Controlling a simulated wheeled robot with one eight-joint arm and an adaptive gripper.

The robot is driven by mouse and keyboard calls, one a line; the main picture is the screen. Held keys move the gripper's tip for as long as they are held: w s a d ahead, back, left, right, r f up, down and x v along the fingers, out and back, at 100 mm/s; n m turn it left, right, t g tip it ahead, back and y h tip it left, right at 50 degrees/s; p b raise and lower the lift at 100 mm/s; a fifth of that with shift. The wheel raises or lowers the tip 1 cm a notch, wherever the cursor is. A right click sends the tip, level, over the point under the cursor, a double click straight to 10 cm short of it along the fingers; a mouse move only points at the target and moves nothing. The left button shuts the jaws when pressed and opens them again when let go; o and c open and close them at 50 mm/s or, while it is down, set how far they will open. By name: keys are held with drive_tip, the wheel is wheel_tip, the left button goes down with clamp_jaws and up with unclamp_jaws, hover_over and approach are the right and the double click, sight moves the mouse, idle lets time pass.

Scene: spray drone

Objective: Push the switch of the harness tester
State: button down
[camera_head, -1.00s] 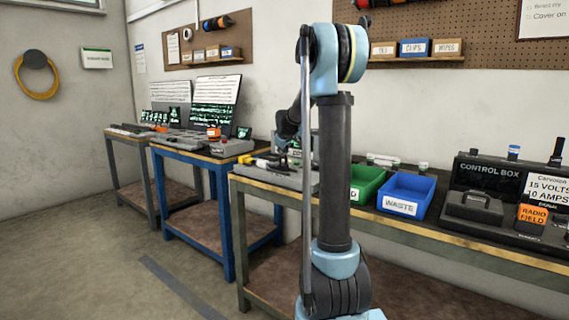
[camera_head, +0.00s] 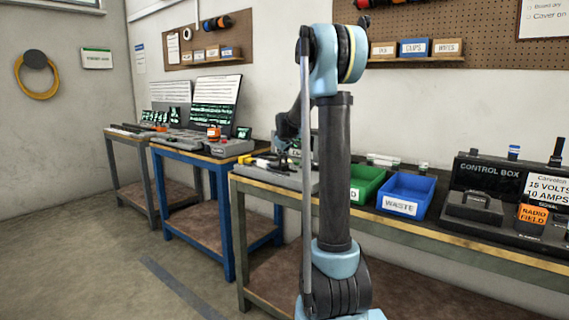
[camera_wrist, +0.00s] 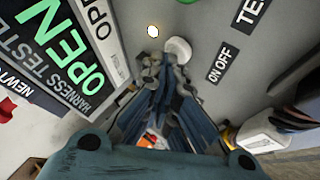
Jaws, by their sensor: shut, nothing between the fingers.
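The harness tester (camera_wrist: 210,25) fills the upper part of the wrist view as a grey panel with a dark display (camera_wrist: 62,55) reading OPEN. A white round knob-like switch (camera_wrist: 178,47) stands on the panel near the ON OFF label (camera_wrist: 222,64). My gripper (camera_wrist: 165,72) is shut and empty, its fingertips just below the switch in the picture; I cannot tell whether they touch it. A small lit lamp (camera_wrist: 153,31) is beside the switch. In the head view the tester (camera_head: 300,182) is at the bench's left end, partly hidden by my arm.
A green bin (camera_head: 367,184) and a blue WASTE bin (camera_head: 407,194) stand right of the tester. A black control box (camera_head: 487,172) is farther right. A yellow-handled tool (camera_head: 262,162) lies by the tester. A blue table (camera_head: 205,153) with equipment stands to the left.

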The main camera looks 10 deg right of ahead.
drive_tip(key=shift+r, duration=0.1)
idle(0.3)
drive_tip(key=shift+r, duration=0.45)
wheel_tip(320, 180, up, 6)
idle(0.8)
